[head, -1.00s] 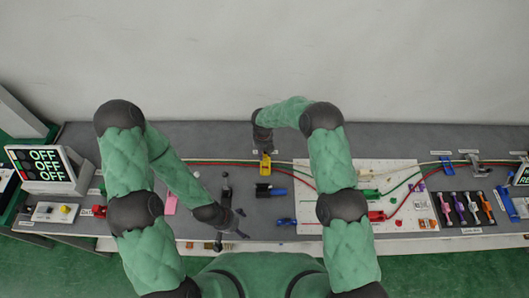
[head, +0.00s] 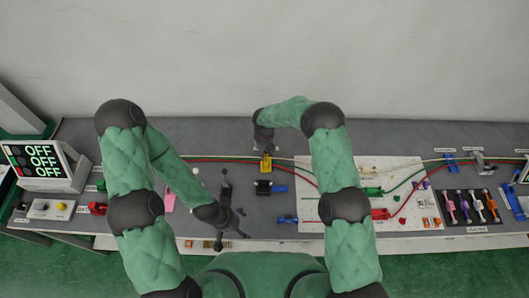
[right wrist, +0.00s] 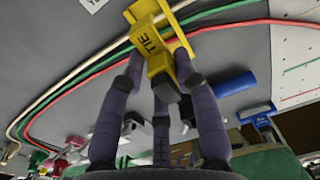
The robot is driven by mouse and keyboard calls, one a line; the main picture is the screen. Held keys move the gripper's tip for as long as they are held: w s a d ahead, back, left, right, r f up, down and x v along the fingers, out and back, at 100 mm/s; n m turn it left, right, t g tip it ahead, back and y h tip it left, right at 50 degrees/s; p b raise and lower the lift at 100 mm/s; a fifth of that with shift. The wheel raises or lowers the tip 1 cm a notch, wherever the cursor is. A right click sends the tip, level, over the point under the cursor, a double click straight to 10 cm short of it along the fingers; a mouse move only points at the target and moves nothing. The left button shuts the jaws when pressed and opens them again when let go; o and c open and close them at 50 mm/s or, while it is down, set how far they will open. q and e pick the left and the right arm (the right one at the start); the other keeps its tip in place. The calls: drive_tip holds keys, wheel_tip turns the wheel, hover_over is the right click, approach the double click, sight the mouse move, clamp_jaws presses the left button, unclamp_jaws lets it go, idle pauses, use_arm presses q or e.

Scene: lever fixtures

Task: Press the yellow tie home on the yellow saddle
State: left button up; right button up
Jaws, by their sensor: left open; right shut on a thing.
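The yellow tie (right wrist: 150,40), marked TIE, is between the fingers of my right gripper (right wrist: 160,85) in the right wrist view. The gripper is shut on its near end. More yellow, apparently the yellow saddle (right wrist: 183,34), shows right beside the tie, where the wires pass. I cannot tell whether the tie is fully seated. In the head view the yellow parts (head: 265,164) show just below my right gripper (head: 264,150), too small to tell apart. My left gripper (head: 239,226) is open and empty near the table's front edge, away from the saddle.
Red, green and white wires (right wrist: 75,78) run along the table past the saddle. A black and blue fixture (head: 264,187) stands in front of it. A white board (head: 395,180) with red and green connectors lies to the right. A panel reading OFF (head: 42,160) stands far left.

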sight(244, 231)
use_arm(q)
drive_tip(key=shift+f, duration=0.25)
idle(0.5)
drive_tip(key=shift+f+b, duration=0.2)
drive_tip(key=shift+b, duration=0.25)
use_arm(e)
drive_tip(key=shift+f, duration=0.2)
use_arm(q)
drive_tip(key=shift+f+b, duration=0.35)
use_arm(e)
drive_tip(key=shift+f, duration=0.35)
use_arm(q)
drive_tip(key=shift+f+b, duration=1.1)
use_arm(e)
drive_tip(key=shift+f, duration=1.1)
use_arm(q)
drive_tip(key=shift+f+b, duration=0.35)
use_arm(e)
drive_tip(key=shift+f, duration=0.35)
use_arm(q)
drive_tip(key=shift+f, duration=0.1)
use_arm(e)
drive_tip(key=shift+f, duration=0.1)
drive_tip(key=o, duration=1.4)
